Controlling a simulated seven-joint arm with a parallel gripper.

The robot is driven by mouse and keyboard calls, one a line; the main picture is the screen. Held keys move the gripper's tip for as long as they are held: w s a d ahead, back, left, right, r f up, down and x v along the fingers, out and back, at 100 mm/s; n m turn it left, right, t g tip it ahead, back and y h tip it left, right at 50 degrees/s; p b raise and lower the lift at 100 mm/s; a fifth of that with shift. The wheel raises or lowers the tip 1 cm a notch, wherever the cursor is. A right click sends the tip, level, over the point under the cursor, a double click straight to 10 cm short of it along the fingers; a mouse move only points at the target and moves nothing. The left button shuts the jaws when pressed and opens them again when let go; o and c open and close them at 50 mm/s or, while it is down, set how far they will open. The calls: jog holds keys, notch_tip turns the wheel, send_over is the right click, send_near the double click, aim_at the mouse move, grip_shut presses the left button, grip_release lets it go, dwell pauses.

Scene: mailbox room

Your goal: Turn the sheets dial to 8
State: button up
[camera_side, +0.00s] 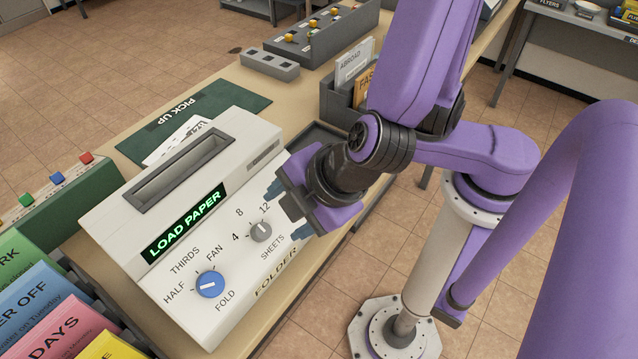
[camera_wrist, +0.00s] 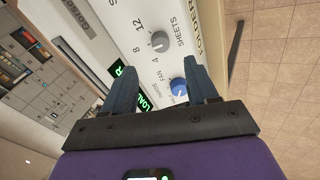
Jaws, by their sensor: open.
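The sheets dial (camera_side: 260,231) is a small grey knob on the sloped front of the white folder machine, with marks 4, 8 and 12 around it. I cannot tell for sure which mark its pointer faces. In the wrist view the sheets dial (camera_wrist: 160,42) lies beyond the fingertips, roughly in line with the gap between them. My gripper (camera_side: 286,211) is open and empty, just right of the dial and apart from it. Its two blue fingers also show in the wrist view (camera_wrist: 156,72).
The blue fold dial (camera_side: 209,284) sits left of the sheets dial, near my finger in the wrist view (camera_wrist: 178,87). The green display (camera_side: 184,222) reads LOAD PAPER. A grey rack (camera_side: 338,108) with cards stands behind my gripper. Coloured boxes (camera_side: 45,300) stand at left.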

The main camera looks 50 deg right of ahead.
jog(key=v, duration=0.8)
jog(key=d+f+m+g, duration=0.1)
jog(key=d+f+g, duration=0.1)
jog(key=d, duration=0.8)
jog(key=s+d+f+m+g, duration=0.1)
jog(key=d+g, duration=0.3)
jog(key=d, duration=0.7)
jog(key=shift+d+f+m+h, duration=0.3)
jog(key=shift+f+m, duration=0.3)
jog(key=shift+m, duration=0.1)
